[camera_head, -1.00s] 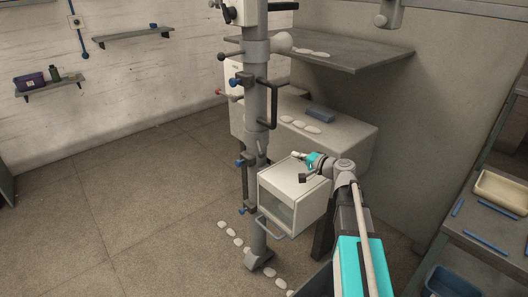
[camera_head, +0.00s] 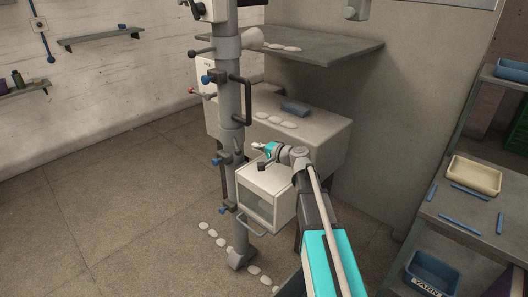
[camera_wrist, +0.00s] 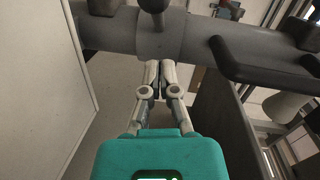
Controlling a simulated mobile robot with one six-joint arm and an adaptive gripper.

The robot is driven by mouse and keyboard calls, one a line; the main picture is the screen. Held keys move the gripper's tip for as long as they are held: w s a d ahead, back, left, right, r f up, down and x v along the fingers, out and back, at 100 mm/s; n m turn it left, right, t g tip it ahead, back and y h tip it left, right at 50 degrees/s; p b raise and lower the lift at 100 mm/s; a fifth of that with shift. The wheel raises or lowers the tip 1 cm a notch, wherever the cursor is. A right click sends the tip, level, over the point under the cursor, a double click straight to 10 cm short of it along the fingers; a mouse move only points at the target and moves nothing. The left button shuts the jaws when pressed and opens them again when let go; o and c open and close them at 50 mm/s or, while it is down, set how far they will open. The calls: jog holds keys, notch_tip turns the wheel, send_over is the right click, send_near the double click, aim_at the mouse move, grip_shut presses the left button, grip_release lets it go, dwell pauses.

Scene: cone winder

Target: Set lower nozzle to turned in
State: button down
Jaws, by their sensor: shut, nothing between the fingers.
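A tall grey column (camera_head: 231,115) stands left of my arm in the head view and crosses the top of the wrist view (camera_wrist: 195,36). A short dark peg (camera_wrist: 153,14) stands out from the column, straight ahead of my fingertips. It looks like the lower nozzle, and a small grey piece (camera_head: 239,155) on the column in the head view seems to be the same part. My gripper (camera_head: 256,146) is shut and empty, just right of the column. In the wrist view its fingertips (camera_wrist: 160,68) lie together, short of the column. I cannot clearly judge the nozzle's turn.
A dark bar handle (camera_wrist: 268,64) sticks out from the column beside the gripper's path. A white box (camera_head: 266,203) with a front handle sits under my gripper. A grey bench (camera_head: 300,140) stands behind. A rack with a cream tray (camera_head: 474,176) is at right. Floor at left is clear.

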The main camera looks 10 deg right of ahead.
jog(key=w+a+f+b, duration=0.1)
jog(key=w+a, duration=0.1)
jog(key=a, duration=0.3)
jog(key=shift+a, duration=0.25)
jog(key=shift+w, duration=0.1)
dwell(0.3)
jog(key=shift+a, duration=0.15)
